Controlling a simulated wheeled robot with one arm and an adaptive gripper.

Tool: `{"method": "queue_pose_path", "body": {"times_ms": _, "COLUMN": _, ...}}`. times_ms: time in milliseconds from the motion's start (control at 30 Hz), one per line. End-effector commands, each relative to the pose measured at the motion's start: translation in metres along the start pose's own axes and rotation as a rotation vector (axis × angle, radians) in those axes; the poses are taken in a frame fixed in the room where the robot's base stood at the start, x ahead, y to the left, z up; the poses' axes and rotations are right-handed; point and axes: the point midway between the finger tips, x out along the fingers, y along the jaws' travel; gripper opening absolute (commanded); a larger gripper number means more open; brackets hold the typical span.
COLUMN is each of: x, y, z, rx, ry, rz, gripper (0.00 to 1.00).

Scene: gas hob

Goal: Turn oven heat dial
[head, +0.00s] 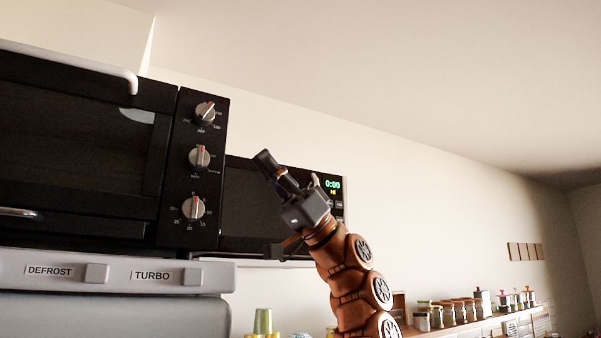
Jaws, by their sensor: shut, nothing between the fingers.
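The black oven (90,150) stands at the upper left in the head view, with a glass door and a control panel on its right side. The panel carries three silver dials with red marks: a top dial (205,111), a middle dial (200,157) and a bottom dial (193,208). The lettering around them is too small to tell which one sets heat. My gripper (264,158) is shut and empty. It appears to the right of the panel, about level with the middle dial, and touches no dial. It hides part of the microwave behind it.
A black microwave (240,212) with a green 0:00 display stands right of the oven. Below the oven is a grey appliance (120,315) with DEFROST and TURBO buttons. A shelf with several jars (460,309) runs along the right wall. The upper right is clear.

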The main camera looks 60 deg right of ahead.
Motion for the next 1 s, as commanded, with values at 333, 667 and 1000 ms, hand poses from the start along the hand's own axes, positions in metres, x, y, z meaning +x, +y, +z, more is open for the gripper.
{"method": "queue_pose_path", "body": {"times_ms": 333, "x": -0.012, "y": 0.003, "z": -0.010, "rx": 0.001, "ry": 0.005, "rz": 0.008, "gripper": 0.00}}
{"method": "queue_pose_path", "body": {"times_ms": 667, "x": -0.017, "y": 0.002, "z": -0.017, "rx": -0.002, "ry": 0.001, "rz": 0.007, "gripper": 0.00}}
{"method": "queue_pose_path", "body": {"times_ms": 1000, "x": -0.028, "y": 0.003, "z": -0.026, "rx": 0.001, "ry": 0.004, "rz": 0.007, "gripper": 0.00}}
